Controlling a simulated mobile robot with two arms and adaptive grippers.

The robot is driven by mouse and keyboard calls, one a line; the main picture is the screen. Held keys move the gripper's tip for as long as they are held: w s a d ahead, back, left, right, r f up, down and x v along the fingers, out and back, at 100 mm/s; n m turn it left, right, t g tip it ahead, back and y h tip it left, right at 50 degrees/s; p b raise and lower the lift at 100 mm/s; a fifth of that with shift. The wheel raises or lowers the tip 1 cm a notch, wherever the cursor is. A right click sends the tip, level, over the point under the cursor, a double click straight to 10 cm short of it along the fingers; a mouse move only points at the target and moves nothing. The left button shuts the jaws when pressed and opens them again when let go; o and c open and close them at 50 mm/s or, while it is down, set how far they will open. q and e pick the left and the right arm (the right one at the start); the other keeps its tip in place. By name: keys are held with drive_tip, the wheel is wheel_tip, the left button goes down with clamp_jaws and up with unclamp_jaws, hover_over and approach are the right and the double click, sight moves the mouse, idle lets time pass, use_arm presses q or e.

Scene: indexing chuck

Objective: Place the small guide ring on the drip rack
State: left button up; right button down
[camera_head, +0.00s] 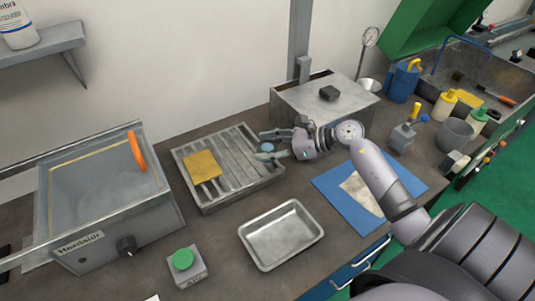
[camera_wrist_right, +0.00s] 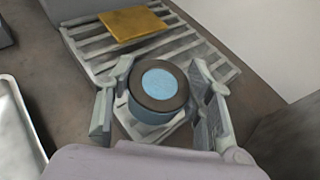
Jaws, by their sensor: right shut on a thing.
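The drip rack (camera_head: 238,153) is a grey metal tray with slats on the bench, left of my right gripper. It also shows at the top of the right wrist view (camera_wrist_right: 190,47). My right gripper (camera_head: 268,146) reaches in from the right over the rack's right edge. In the right wrist view, its two fingers (camera_wrist_right: 157,104) are closed around the small guide ring (camera_wrist_right: 175,97), a round piece with a dark rim and light blue centre. The ring is above the rack's slats; I cannot tell whether it touches them. My left gripper is not in view.
A yellow pad (camera_head: 202,166) lies on the left part of the rack. A washing tank (camera_head: 110,195) stands to the left, an empty metal tray (camera_head: 281,234) in front and a grey box (camera_head: 325,100) behind. A blue mat (camera_head: 335,188) lies under my right arm.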

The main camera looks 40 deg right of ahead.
wheel_tip(320, 180, down, 3)
drive_tip(key=shift+f, duration=0.1)
drive_tip(key=shift+f, duration=0.1)
drive_tip(key=c, duration=1.2)
unclamp_jaws()
drive_tip(key=shift+f, duration=0.15)
drive_tip(key=o, duration=0.4)
drive_tip(key=shift+o, duration=0.2)
